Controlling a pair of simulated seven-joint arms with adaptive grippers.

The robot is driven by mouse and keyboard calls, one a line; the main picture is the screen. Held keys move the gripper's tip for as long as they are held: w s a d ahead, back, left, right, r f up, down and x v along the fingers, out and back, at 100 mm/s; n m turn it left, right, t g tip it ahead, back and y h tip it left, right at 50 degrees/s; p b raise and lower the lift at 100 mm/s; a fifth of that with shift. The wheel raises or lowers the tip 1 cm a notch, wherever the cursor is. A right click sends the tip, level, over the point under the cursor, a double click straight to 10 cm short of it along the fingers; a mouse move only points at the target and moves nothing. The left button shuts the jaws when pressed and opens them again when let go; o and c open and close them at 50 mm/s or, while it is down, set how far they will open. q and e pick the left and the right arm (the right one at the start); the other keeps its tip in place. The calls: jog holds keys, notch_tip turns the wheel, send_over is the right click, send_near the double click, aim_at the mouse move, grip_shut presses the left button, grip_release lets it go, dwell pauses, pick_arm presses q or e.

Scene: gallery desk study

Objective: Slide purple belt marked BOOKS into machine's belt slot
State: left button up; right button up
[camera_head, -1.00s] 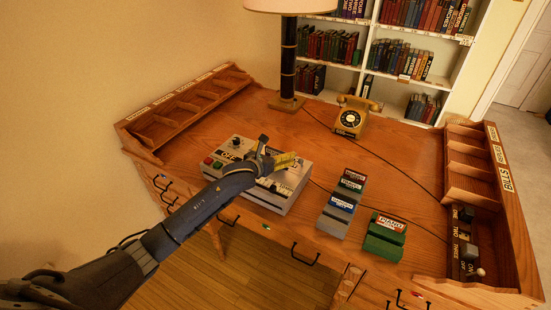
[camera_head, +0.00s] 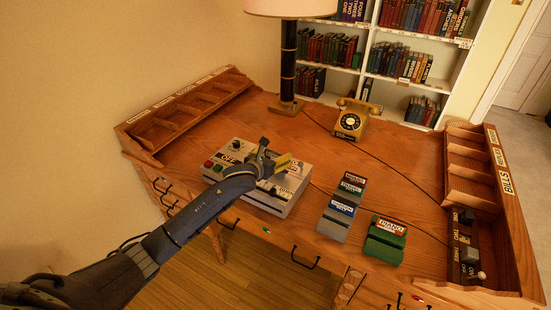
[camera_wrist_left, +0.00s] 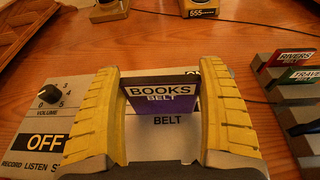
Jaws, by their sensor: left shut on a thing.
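The purple belt marked BOOKS (camera_wrist_left: 178,106) is between the yellow fingertips of my left gripper (camera_wrist_left: 156,122) in the left wrist view. Its white label faces the camera. My left gripper (camera_head: 271,162), shut on the belt, is over the grey machine (camera_head: 284,206) in the head view. The machine (camera_wrist_left: 77,110) also shows in the wrist view, with its printed word BELT just below the belt's face. The slot itself is hidden, so I cannot tell whether the belt's lower edge is in it. My right gripper is not in view.
Right of the machine stand a grey rack (camera_head: 333,229) with several labelled belts and a green block marked PIANO (camera_head: 386,238). A gold telephone (camera_head: 350,122) and a lamp (camera_head: 288,60) stand behind. Wooden compartments line both desk ends.

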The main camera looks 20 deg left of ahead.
pick_arm(q)
jog(key=shift+r, duration=0.15)
notch_tip(320, 180, up, 19)
send_over(276, 153)
jog(key=f, duration=1.2)
jog(key=shift+s+d+f, duration=0.1)
jog(key=shift+s+f, duration=0.1)
jog(key=shift+s, duration=0.05)
jog(key=shift+w+f, duration=0.2)
jog(key=shift+w, duration=0.05)
jog(key=shift+w+r, duration=0.2)
jog(key=shift+r, duration=0.1)
jog(key=shift+f, duration=2.95)
